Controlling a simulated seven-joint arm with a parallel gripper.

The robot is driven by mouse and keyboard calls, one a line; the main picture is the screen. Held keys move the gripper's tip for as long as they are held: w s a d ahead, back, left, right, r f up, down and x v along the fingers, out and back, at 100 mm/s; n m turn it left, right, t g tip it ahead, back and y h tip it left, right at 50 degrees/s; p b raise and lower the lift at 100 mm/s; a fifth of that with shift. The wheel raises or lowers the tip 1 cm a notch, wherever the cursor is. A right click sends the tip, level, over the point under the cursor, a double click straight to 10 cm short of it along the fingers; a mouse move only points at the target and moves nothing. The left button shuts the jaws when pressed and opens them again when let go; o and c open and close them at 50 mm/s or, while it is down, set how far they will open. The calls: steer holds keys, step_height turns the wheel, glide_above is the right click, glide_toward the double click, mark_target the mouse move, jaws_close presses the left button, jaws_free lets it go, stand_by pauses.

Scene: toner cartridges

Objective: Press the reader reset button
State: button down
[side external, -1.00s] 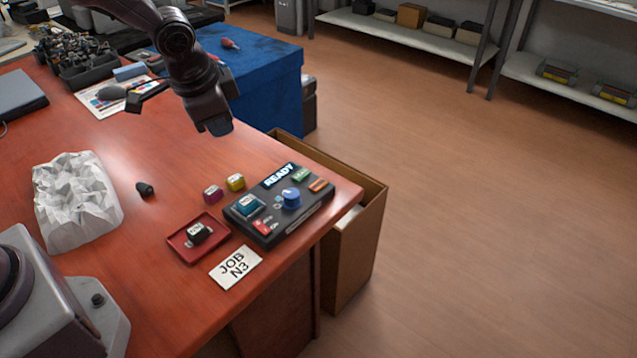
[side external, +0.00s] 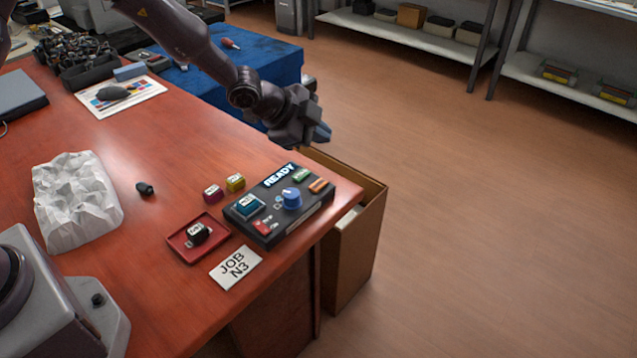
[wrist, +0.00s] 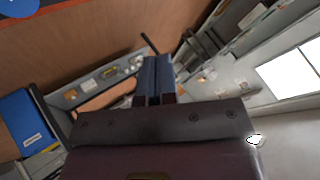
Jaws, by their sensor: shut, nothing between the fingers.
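The dark reader panel (side external: 290,226) lies at the table's right corner in the side view, with a lit READY display (side external: 279,176). On it are a blue knob (side external: 291,197), a green button (side external: 301,175), an orange button (side external: 318,185), a red control (side external: 262,228) and a teal cartridge (side external: 248,205) in a slot. The small labels are too blurred to tell which is reset. My gripper (side external: 321,134) is shut and empty, up in the air beyond the panel's far end, apart from it. Its closed fingers (wrist: 155,62) show in the wrist view, pointing out toward the room.
A red tray (side external: 176,247) holding a black cartridge (side external: 199,232), a JOB N3 card (side external: 236,267) and magenta (side external: 212,192) and yellow (side external: 236,182) cartridges lie near the panel. A cardboard box (side external: 355,245) stands beyond the table edge. Crumpled white material (side external: 76,200) lies left.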

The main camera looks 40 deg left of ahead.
mark_target(319, 186)
steer(key=shift+f, duration=0.1)
steer(key=shift+f, duration=4.35)
steer(key=shift+f, duration=0.4)
steer(key=shift+f, duration=0.7)
steer(key=shift+s+a+r, duration=0.1)
steer(key=shift+s+r, duration=0.25)
steer(key=shift+r, duration=0.15)
